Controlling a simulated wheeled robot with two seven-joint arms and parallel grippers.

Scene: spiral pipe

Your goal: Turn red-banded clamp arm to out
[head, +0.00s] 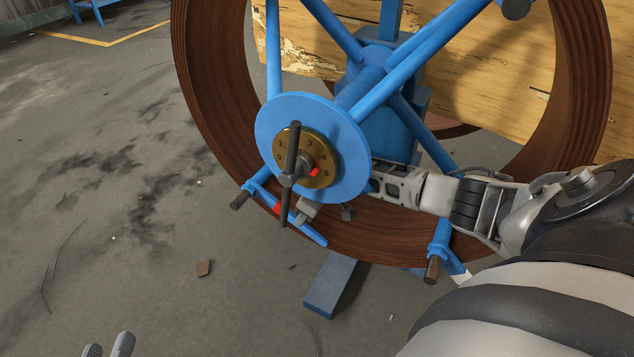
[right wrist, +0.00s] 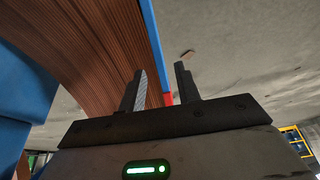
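The red-banded clamp arm (head: 312,236) is a blue bar at the lower rim of the brown coiled ring, below the blue disc. Its red band (head: 278,208) shows just left of a grey block, partly behind the dial's dark crossbar. In the right wrist view, a blue bar with a red band (right wrist: 168,98) shows in the gap between the fingers of my right gripper (right wrist: 160,67). Those fingers are apart; contact is not visible. In the head view, the right gripper reaches behind the disc, partly hidden. My left gripper (head: 108,347) shows only its separated fingertips at the bottom edge.
The blue disc (head: 348,125) carries a brass numbered dial (head: 322,177) with a dark crossbar. The brown ring (head: 205,95) surrounds blue spokes. Another blue clamp (head: 440,238) is at lower right. A blue foot (head: 332,285) stands below. The floor to the left is mostly clear.

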